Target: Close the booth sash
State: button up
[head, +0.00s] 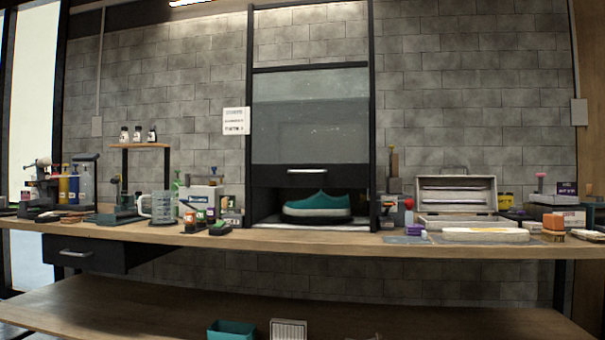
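The booth sash (309,117) is a grey translucent pane in a tall black frame at the middle of the bench. Its dark lower rail carries a light bar handle (307,171). The sash is raised, with an open gap between its lower rail and the booth floor (275,221). A teal sneaker (317,204) with a pale sole sits inside the booth and shows through the gap. My gripper is not in view.
The wooden bench (330,240) runs across the view. Bottles and boxes crowd it left of the booth, including a clear measuring jug (163,207). An open metal case (456,198) stands to the right. A teal bin (231,330) sits on the lower shelf.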

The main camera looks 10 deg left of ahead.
aim_at(281, 175)
jog(key=u, duration=0.5)
jog(key=i, duration=1.15)
jog(key=z, duration=0.6)
